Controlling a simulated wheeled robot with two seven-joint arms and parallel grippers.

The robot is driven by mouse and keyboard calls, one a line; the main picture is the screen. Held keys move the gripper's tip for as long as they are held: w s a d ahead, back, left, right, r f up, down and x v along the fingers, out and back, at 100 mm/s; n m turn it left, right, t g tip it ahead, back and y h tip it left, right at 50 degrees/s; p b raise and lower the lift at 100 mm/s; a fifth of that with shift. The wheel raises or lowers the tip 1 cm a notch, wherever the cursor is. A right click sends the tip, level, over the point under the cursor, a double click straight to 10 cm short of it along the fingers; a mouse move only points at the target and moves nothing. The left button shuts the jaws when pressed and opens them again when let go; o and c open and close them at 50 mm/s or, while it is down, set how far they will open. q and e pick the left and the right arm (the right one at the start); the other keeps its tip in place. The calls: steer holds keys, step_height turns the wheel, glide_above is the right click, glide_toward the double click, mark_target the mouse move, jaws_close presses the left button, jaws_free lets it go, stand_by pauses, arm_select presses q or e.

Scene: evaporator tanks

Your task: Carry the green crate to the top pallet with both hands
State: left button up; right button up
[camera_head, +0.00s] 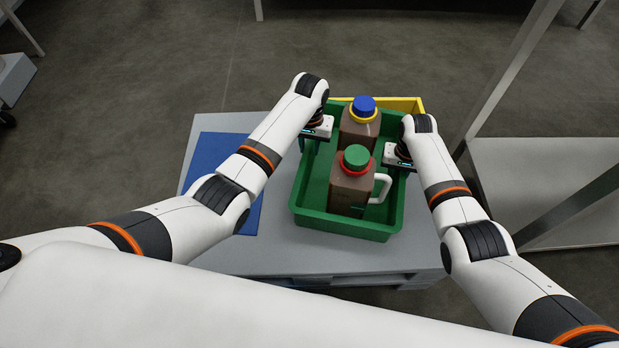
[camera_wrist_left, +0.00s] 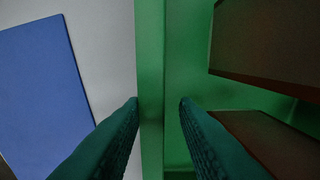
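The green crate (camera_head: 345,224) sits on the grey pallet (camera_head: 290,262), with two brown jugs inside. One jug has a green cap (camera_head: 356,157), the other a blue cap (camera_head: 364,105). My left gripper (camera_head: 309,146) is at the crate's left wall. In the left wrist view its fingers (camera_wrist_left: 160,103) are apart, one on each side of the crate's rim (camera_wrist_left: 150,60), with a gap on the inner side. My right gripper (camera_head: 396,166) is at the right wall; its fingertips are too small and partly hidden to tell their opening.
A yellow crate (camera_head: 412,104) stands just behind the green one. A blue sheet (camera_head: 215,155) lies on the pallet at left. A grey shelf or table frame (camera_head: 540,165) stands at right. Open floor lies beyond the pallet.

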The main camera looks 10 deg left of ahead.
arm_select(q)
step_height(320, 180, up, 8)
steer(key=shift+r, duration=0.2)
arm_select(e)
steer(key=shift+r, duration=0.6)
arm_select(q)
steer(key=shift+r, duration=0.1)
arm_select(e)
step_height(320, 180, up, 11)
steer(key=shift+f, duration=0.1)
